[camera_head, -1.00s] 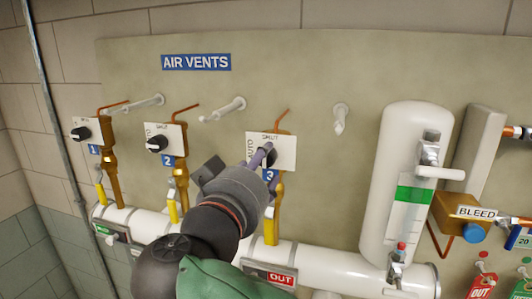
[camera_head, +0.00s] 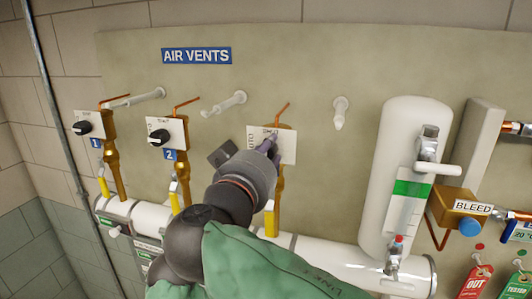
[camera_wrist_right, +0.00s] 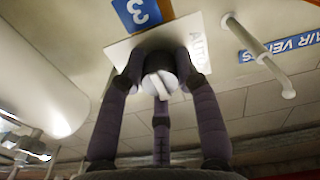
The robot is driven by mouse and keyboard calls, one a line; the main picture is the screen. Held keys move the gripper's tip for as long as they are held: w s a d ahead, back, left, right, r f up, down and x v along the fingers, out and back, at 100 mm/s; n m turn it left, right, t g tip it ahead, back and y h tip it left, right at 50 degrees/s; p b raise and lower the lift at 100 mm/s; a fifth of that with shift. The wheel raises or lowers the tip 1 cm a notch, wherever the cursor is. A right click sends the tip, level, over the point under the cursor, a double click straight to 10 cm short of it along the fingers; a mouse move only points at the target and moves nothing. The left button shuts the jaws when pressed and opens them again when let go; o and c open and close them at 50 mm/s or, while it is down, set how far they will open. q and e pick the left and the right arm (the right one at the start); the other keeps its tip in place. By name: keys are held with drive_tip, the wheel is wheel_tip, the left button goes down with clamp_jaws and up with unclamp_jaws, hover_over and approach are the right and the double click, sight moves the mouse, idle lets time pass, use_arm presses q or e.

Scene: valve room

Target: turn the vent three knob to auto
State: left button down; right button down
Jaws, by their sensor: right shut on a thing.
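The vent three knob (camera_wrist_right: 158,78) sits on a white plate (camera_head: 288,146), with the word AUTO (camera_wrist_right: 197,36) beside it and the blue 3 label (camera_wrist_right: 137,12) past the plate's edge in the wrist view. My right gripper (camera_head: 268,146) is at the plate; in the wrist view its fingers (camera_wrist_right: 160,80) are shut around the knob. A pale bar shows across the knob's face between the fingers. In the head view the gripper hides the knob. I cannot tell for sure where its pointer aims. My left gripper is not in view.
Knobs one (camera_head: 82,128) and two (camera_head: 159,136) are on plates to the left. Yellow-handled valves and a white pipe (camera_head: 330,265) run below. A white cylinder (camera_head: 402,180) stands right. White pegs (camera_head: 340,112) stick out above. The AIR VENTS sign (camera_head: 196,56) is overhead.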

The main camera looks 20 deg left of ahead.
drive_tip(key=shift+f+n, duration=0.1)
drive_tip(key=shift+n, duration=0.2)
drive_tip(key=shift+n+b, duration=0.4)
drive_tip(key=shift+b, duration=0.15)
drive_tip(key=shift+n+b, duration=0.55)
drive_tip(key=shift+n, duration=1.65)
drive_tip(key=n, duration=0.2)
drive_tip(key=shift+n+b, duration=0.3)
drive_tip(key=n, duration=0.4)
drive_tip(key=shift+n+p, duration=0.3)
drive_tip(key=shift+p, duration=0.1)
drive_tip(key=n+p, duration=0.1)
drive_tip(key=n, duration=0.3)
drive_tip(key=shift+n+p, duration=0.3)
drive_tip(key=shift+n, duration=0.1)
